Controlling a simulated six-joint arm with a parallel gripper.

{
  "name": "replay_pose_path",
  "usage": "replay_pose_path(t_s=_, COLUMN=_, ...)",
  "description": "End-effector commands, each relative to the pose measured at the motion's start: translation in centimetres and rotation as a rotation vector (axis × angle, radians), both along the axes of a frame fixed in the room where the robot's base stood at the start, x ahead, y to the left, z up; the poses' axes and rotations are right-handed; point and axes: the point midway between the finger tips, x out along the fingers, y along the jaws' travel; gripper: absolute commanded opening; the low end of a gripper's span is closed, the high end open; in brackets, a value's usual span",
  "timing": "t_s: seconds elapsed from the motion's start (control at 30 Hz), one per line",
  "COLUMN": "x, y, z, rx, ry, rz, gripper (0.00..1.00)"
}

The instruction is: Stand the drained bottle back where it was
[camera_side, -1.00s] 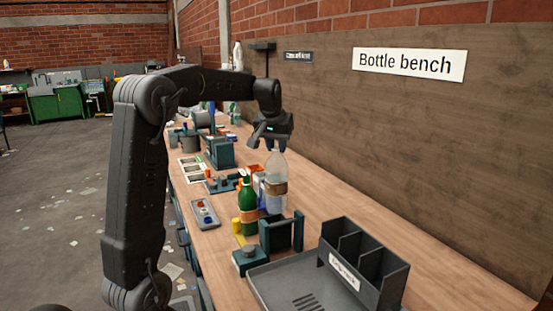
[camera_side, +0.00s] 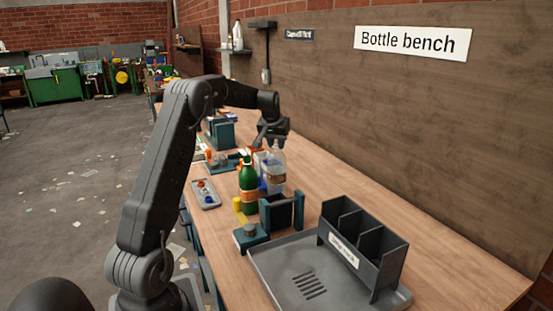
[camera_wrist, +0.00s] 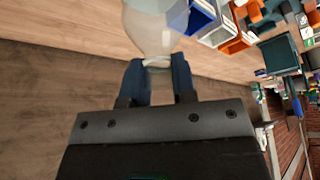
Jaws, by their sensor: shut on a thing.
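Blue, white and orange bins (camera_wrist: 235,35) lie close beside the bottle in the wrist view. A grey tray (camera_side: 275,265) with a divided dark rack (camera_side: 375,250) is at the front. A small tray (camera_side: 206,194) lies left. Bench along the wall is clear.

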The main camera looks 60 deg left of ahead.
Motion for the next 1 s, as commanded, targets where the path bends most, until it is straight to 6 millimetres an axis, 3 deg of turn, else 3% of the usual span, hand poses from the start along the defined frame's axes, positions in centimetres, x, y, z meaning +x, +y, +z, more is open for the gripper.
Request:
replay_pose_path(t_s=0.33, x=0.0, y=-0.1, z=-3.8, rx=-0.001, ry=0.001, rz=0.0, gripper=0.0)
replay_pose_path(t_s=0.73, x=0.0, y=0.0, z=-4.3, rx=-0.001, ry=0.001, rz=0.0, gripper=0.0)
replay_pose_path(t_s=0.77, x=0.0, y=0.0, z=-4.2, rx=0.0, ry=0.0, rz=0.0, gripper=0.28)
replay_pose_path(t_s=1.0, x=0.0, y=0.0, z=-4.2, rx=0.0, ry=0.0, rz=0.0, gripper=0.51)
